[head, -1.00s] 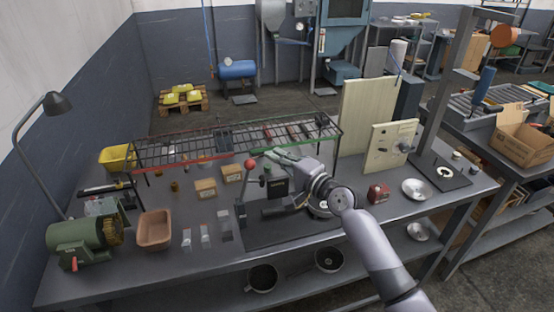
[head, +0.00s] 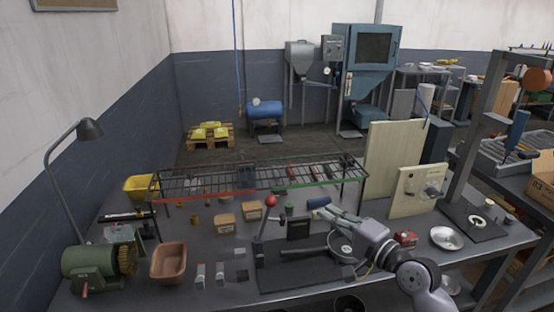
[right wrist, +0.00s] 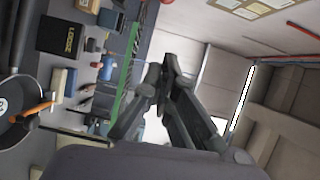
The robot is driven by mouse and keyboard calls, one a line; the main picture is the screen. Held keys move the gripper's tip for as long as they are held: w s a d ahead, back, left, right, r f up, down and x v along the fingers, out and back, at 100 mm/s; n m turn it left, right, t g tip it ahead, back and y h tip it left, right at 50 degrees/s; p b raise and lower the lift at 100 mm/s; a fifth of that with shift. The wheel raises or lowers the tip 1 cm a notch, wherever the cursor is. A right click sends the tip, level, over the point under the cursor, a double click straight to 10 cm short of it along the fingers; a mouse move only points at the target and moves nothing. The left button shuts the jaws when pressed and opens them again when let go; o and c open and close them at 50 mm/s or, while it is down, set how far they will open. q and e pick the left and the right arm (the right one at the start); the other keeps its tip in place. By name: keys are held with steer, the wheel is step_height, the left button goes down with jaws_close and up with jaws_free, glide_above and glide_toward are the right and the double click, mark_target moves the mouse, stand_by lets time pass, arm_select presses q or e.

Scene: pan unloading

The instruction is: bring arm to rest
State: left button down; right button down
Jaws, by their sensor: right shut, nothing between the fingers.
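My right gripper (head: 311,211) reaches in from the lower right of the head view, over the workbench (head: 215,285). In the right wrist view its fingers (right wrist: 172,66) are together with nothing between them. A dark pan (right wrist: 14,132) shows at the left edge of the right wrist view, with an orange-handled item (right wrist: 32,112) in it or over it. In the head view a dark handle (head: 302,253) lies on a black base plate, and my arm partly covers the round part at its right end. My left gripper is not in view.
A wire rack (head: 215,181) stands behind the gripper. A red-knobbed lever (head: 271,201) rises left of it. A brown tray (head: 168,263), a green grinder (head: 93,266) and a lamp (head: 89,129) are on the left.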

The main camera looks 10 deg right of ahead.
steer(key=s+a+f+n+g+h, duration=0.2)
steer(key=s+a+f+n+g, duration=0.15)
steer(key=s+f, duration=0.5)
steer(key=s+a+f+n+g+h, duration=0.1)
steer(key=s+a+f+n+g, duration=0.15)
steer(key=s+f+n, duration=0.4)
steer(key=s+d+f+n+g+h, duration=0.2)
steer(key=s+f+g, duration=0.15)
steer(key=s, duration=0.55)
steer(key=s+d+f+n+g+h, duration=0.25)
steer(key=s+f, duration=0.25)
steer(key=s, duration=0.3)
steer(key=s+f+g+b, duration=0.1)
steer(key=s+f+b, duration=0.15)
steer(key=f, duration=2.75)
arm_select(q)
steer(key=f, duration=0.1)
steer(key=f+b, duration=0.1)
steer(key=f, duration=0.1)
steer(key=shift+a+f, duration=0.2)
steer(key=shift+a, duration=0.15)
arm_select(e)
steer(key=s+d+f+g, duration=0.1)
steer(key=s+d+f, duration=0.2)
steer(key=s+f, duration=1.3)
steer(key=shift+s+d+g, duration=0.2)
steer(key=shift+s+g, duration=0.1)
steer(key=shift+f+h, duration=0.1)
steer(key=shift+h, duration=0.15)
